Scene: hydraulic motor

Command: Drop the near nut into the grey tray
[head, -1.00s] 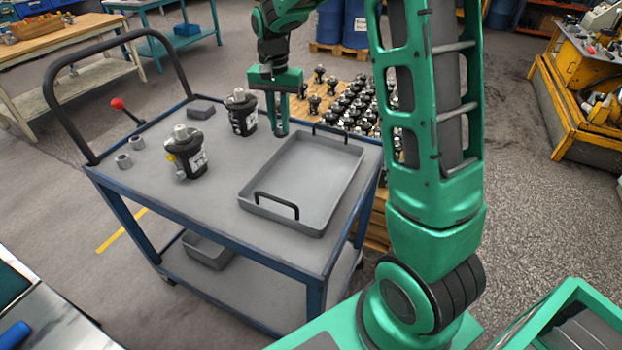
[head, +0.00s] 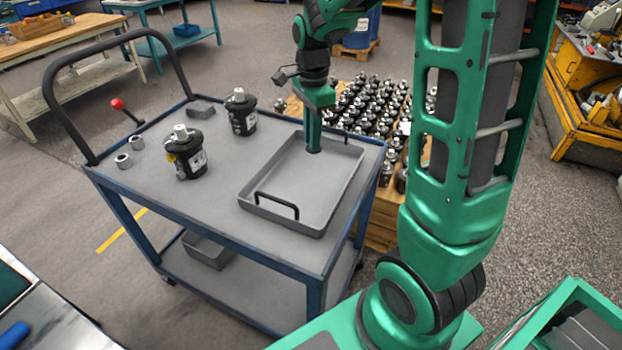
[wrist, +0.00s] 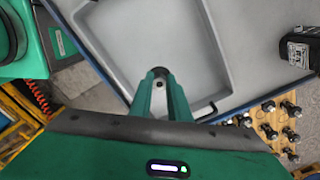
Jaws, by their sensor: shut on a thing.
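My gripper (head: 313,148) points down over the back part of the grey tray (head: 262,212). In the wrist view my gripper (wrist: 161,78) is shut on a small, dark, round thing (wrist: 160,71), seemingly a nut, mostly hidden by the fingers. The wrist view shows the tray floor (wrist: 190,50) beyond the fingertips. I cannot tell whether the held thing touches the tray. Two grey nuts stand at the trolley's left side, one nearer (head: 123,161) and one farther (head: 136,142).
The tray sits on a blue-framed trolley (head: 225,235). Two black motors stand left of the tray, one nearer (head: 187,160) and one farther (head: 241,115). A dark grey block (head: 200,110) lies at the trolley's back edge. Many motors (head: 370,112) fill a pallet behind.

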